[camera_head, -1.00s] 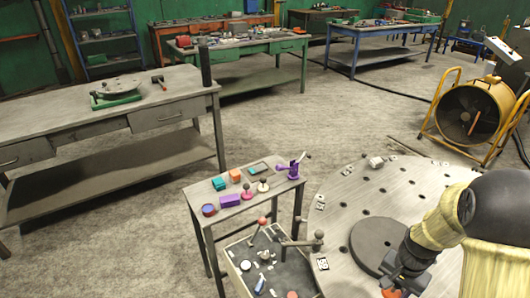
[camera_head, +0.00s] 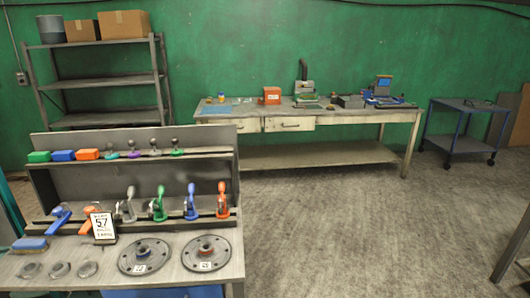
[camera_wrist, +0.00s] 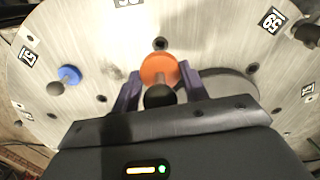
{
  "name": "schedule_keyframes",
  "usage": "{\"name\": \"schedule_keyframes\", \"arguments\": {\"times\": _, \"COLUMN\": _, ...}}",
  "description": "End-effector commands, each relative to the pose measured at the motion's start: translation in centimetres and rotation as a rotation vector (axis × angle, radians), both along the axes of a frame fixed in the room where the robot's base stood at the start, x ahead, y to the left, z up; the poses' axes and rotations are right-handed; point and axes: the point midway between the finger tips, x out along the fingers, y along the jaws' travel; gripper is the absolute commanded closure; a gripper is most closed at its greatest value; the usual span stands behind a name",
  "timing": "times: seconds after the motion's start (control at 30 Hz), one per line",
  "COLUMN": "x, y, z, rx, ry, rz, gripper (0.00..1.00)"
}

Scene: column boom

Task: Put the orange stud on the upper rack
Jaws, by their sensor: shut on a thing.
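In the wrist view my gripper (camera_wrist: 160,86) is shut on the orange stud (camera_wrist: 158,68), which has an orange disc and a dark ball end facing the camera. The stud is over the round metal plate; I cannot tell whether it touches it. My gripper does not show in the head view. There the upper rack (camera_head: 212,151) runs along the top of a bench stand. It holds green, blue and orange blocks on the left, then several small ball-topped studs. Its right end looks free.
A lower rack (camera_head: 172,216) holds several coloured clamps. On the bench front lie two flanged discs (camera_head: 147,255), a number card (camera_head: 103,226) and a brush (camera_head: 30,245). In the wrist view a blue stud (camera_wrist: 69,74) stands on the metal plate (camera_wrist: 100,45). Floor right of the bench is clear.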

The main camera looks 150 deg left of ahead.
Motion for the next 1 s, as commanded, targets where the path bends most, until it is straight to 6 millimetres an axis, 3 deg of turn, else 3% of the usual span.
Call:
{"name": "schedule_keyframes", "arguments": {"times": 0.27, "x": 0.4, "y": -1.0, "z": 0.1, "rx": -0.001, "ry": 0.002, "rz": 0.006, "gripper": 0.80}}
{"name": "schedule_keyframes", "arguments": {"times": 0.7, "x": 2.4, "y": -12.7, "z": -1.2, "rx": 0.000, "ry": 0.002, "rz": 0.133, "gripper": 0.80}}
{"name": "schedule_keyframes", "arguments": {"times": 1.0, "x": 2.4, "y": -13.6, "z": -1.8, "rx": 0.000, "ry": 0.000, "rz": 0.154, "gripper": 0.80}}
